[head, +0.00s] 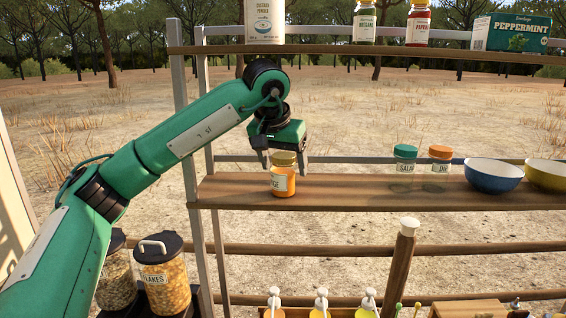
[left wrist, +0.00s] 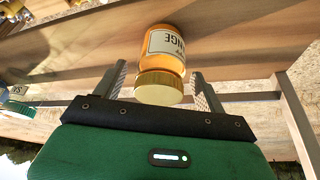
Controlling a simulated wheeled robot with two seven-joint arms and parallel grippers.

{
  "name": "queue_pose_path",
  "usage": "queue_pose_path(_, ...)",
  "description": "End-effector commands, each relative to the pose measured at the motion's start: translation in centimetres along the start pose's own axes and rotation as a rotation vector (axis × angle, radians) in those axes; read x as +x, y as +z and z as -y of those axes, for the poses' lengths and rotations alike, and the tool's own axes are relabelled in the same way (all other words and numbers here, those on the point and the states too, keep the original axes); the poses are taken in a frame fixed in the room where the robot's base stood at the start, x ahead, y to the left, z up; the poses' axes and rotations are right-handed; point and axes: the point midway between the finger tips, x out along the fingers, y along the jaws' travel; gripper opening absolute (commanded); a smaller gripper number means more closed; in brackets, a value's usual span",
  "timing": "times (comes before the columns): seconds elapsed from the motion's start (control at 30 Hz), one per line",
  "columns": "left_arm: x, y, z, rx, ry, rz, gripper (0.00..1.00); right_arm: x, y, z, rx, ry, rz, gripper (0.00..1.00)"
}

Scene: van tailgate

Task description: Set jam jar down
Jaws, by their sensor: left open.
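The jam jar (head: 283,181) is orange with a gold lid and a white label, and it stands upright on the middle wooden shelf (head: 400,195), near its left end. My left gripper (head: 285,166) is open above and around the jar, with one finger on either side of the lid. In the left wrist view, the jar (left wrist: 164,52) shows between the two open fingers (left wrist: 162,88), with space visible beside the lid. My right gripper is not in view.
Two small jars with teal (head: 405,155) and orange (head: 439,157) lids stand further right on the shelf, then a blue bowl (head: 492,177) and a yellow bowl (head: 546,174). The shelf between is clear. A metal post (head: 187,130) stands left. An upper shelf (head: 350,49) holds groceries.

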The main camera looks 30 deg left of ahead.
Motion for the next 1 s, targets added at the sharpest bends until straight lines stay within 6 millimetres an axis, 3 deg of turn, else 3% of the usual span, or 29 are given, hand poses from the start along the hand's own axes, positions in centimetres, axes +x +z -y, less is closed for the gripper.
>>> queue_pose_path(0.23,-1.1,0.0,-0.1,0.000,0.001,-0.002,0.72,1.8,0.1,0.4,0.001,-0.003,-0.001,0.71)
queue_pose_path(0.63,-4.6,8.6,0.0,0.002,0.000,-0.004,0.72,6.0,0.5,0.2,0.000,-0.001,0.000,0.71)
queue_pose_path(0.8,-5.6,10.3,0.0,0.001,-0.001,-0.002,0.72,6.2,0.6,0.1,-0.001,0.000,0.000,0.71)
queue_pose_path(1.0,-6.0,11.0,0.0,0.000,0.000,0.000,0.72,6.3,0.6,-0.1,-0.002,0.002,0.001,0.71)
